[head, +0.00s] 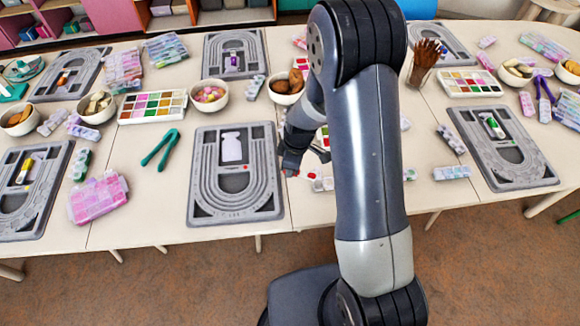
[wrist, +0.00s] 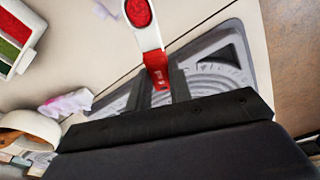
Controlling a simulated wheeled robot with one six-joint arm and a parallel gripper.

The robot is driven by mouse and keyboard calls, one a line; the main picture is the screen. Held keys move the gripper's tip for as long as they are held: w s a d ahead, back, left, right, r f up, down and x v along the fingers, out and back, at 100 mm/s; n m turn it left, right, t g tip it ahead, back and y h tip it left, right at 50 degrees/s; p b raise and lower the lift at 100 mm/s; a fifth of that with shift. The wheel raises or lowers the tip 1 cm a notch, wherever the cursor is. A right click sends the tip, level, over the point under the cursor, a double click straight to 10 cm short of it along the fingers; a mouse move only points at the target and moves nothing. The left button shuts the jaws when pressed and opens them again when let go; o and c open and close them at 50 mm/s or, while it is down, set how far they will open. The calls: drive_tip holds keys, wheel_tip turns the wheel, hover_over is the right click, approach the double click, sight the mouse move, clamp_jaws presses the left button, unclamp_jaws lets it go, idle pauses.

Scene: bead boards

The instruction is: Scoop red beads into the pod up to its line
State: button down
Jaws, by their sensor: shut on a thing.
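My gripper (wrist: 158,88) is shut on the red handle of a white scoop (wrist: 150,38). The scoop's bowl, at the top edge of the wrist view, holds red beads (wrist: 138,12). In the head view my gripper (head: 291,168) is over the table, just right of the middle grey bead board (head: 203,206). A white bottle-shaped piece (head: 232,148) is on that board and may be the pod; no line shows on it. A bead tray with red and green compartments (wrist: 14,38) is at the upper left of the wrist view, partly cut off.
Teal tweezers (head: 160,147) and a pink bead box (head: 98,198) lie left of the board. Bowls, including one of pink and yellow beads (head: 209,95), and a paint-like bead tray (head: 152,107) stand behind it. My arm hides part of the table.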

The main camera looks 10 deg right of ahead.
sight(301, 172)
drive_tip(key=shift+d+f+y+b, duration=0.25)
drive_tip(key=shift+f+b, duration=0.35)
drive_tip(key=shift+b, duration=0.45)
drive_tip(key=shift+d+f+y+b, duration=0.25)
drive_tip(key=shift+f+b, duration=0.35)
drive_tip(key=shift+b, duration=0.4)
drive_tip(key=y+b, duration=0.1)
drive_tip(key=b, duration=0.1)
drive_tip(key=d+r+t+y+b, duration=0.1)
drive_tip(key=b, duration=0.1)
drive_tip(key=r+y+b, duration=0.1)
drive_tip(key=b, duration=0.2)
drive_tip(key=shift+s+d+r+t+y, duration=0.1)
drive_tip(key=shift+s+d+t+y, duration=0.2)
drive_tip(key=shift+t, duration=0.1)
drive_tip(key=shift+a+r, duration=0.1)
drive_tip(key=shift+r, duration=0.1)
drive_tip(key=shift+b, duration=0.75)
drive_tip(key=shift+r+y+b, duration=0.25)
drive_tip(key=shift+y+b, duration=0.05)
drive_tip(key=shift+b, duration=0.2)
drive_tip(key=shift+s+d+f+t+b, duration=0.1)
drive_tip(key=shift+d+t+b, duration=0.2)
drive_tip(key=shift+b, duration=0.45)
drive_tip(key=shift+s+d+r+y+b, duration=0.15)
drive_tip(key=shift+d+r+y+b, duration=0.2)
drive_tip(key=shift+y+b, duration=1.05)
drive_tip(key=shift+s+d+r+t+b, duration=0.1)
drive_tip(key=shift+d+r+t+b, duration=0.3)
drive_tip(key=shift+b, duration=1.5)
